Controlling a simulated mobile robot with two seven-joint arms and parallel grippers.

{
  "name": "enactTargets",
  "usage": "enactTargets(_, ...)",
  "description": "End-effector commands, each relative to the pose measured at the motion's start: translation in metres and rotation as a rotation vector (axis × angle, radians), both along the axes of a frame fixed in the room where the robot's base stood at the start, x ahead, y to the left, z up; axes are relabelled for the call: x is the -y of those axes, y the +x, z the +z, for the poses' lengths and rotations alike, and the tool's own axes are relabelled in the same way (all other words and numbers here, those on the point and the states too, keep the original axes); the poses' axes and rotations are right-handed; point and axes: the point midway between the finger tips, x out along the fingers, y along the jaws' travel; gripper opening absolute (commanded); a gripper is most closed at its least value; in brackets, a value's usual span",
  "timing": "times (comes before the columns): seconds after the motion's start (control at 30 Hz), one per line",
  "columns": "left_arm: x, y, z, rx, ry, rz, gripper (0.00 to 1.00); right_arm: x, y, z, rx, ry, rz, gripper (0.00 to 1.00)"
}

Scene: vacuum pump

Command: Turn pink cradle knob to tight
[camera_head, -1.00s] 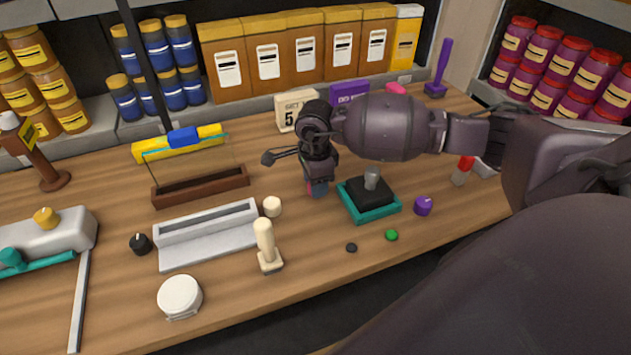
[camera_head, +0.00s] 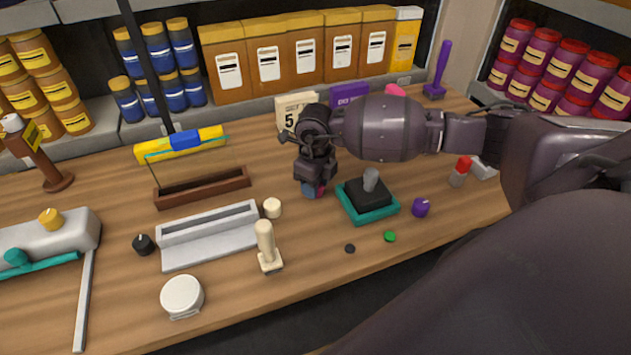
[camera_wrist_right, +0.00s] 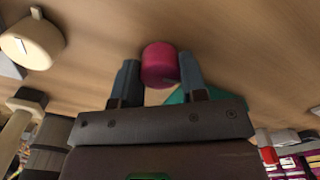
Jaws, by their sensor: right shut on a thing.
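The pink knob (camera_wrist_right: 159,66) stands on the wooden bench between the fingers of my right gripper (camera_wrist_right: 158,80) in the right wrist view. In the head view my right gripper (camera_head: 314,190) reaches down to the bench just left of the teal-based black block, and a bit of the pink knob (camera_head: 320,188) shows at the fingertips. The right gripper is shut on the knob. The tight and loose marks cannot be made out. My left gripper is not in view.
The teal-based block with a grey lever (camera_head: 368,196) stands close right of the gripper. A cream knob (camera_head: 272,207) and a cream-handled switch (camera_head: 267,245) stand to the left. A purple knob (camera_head: 421,207) is farther right. Bare bench lies in front.

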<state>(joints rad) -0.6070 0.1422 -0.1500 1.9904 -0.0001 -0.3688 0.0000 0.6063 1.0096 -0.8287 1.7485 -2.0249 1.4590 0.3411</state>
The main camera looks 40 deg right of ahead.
Motion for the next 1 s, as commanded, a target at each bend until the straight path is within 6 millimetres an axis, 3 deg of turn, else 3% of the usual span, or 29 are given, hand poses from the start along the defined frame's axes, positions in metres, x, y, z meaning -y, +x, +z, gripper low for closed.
enactTargets(0.4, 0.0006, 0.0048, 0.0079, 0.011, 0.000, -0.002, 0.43, 0.0005, 0.0011, 0.0016, 0.003, -0.001, -0.176, 0.16)
enactTargets(0.93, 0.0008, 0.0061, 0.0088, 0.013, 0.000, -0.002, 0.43, 0.0006, 0.0013, 0.0015, 0.003, -0.001, -0.198, 0.16)
enactTargets(0.97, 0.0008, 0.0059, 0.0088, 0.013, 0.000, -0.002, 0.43, 0.0006, 0.0013, 0.0015, 0.004, 0.000, -0.197, 0.44)
enactTargets(1.0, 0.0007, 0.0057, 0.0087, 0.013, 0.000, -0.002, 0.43, 0.0006, 0.0013, 0.0015, 0.004, 0.000, -0.197, 0.50)
